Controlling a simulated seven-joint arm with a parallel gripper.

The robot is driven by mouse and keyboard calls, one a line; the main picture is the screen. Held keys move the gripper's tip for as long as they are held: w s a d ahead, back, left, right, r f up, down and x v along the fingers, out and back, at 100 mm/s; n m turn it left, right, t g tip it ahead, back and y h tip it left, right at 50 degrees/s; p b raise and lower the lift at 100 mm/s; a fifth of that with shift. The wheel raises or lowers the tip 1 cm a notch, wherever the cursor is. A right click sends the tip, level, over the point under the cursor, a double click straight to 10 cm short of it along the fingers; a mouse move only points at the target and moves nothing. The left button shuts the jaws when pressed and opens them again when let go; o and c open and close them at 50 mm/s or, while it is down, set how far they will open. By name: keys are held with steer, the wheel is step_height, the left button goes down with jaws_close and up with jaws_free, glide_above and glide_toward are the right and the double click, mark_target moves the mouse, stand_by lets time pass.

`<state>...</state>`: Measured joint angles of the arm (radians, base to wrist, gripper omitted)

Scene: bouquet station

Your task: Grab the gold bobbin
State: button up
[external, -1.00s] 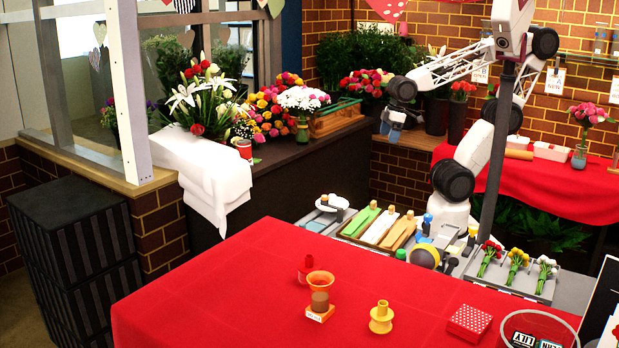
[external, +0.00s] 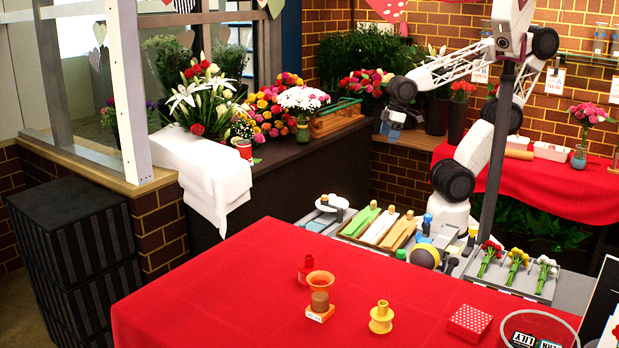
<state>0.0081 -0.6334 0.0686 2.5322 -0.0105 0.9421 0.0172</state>
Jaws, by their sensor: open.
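The gold bobbin (external: 381,318) stands upright on the red tablecloth (external: 230,290), near the front middle of the table. It is a yellow spool with a wide base and a narrower top. My gripper (external: 388,131) hangs from the end of my raised arm, high up and behind the table, in front of the plants. It is open, small in this view, and far from the bobbin. Nothing shows between its fingers.
Trays with ribbon rolls (external: 375,228) and small bouquets (external: 518,266) line the back.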

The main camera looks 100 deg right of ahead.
steer(key=w+a+m+g+y, duration=0.1)
steer(key=w+a+m+y, duration=0.15)
steer(key=w+a, duration=0.7)
steer(key=w+a+m+g+y, duration=0.1)
steer(key=w+a+m+y, duration=0.15)
steer(key=w+a, duration=0.65)
steer(key=w+a+m+g+y, duration=0.1)
steer(key=w+a+m+y, duration=0.3)
steer(key=a, duration=1)
steer(key=m+g+y, duration=0.2)
steer(key=m+y, duration=0.2)
steer(key=m, duration=0.3)
glide_toward(382, 315)
steer(key=shift+s+f, duration=0.3)
steer(key=shift+f, duration=0.1)
steer(key=shift+a+f+y, duration=0.15)
steer(key=shift+a+y, duration=0.15)
steer(key=shift+a, duration=0.05)
steer(key=shift+x, duration=1.25)
steer(key=shift+a+f, duration=0.1)
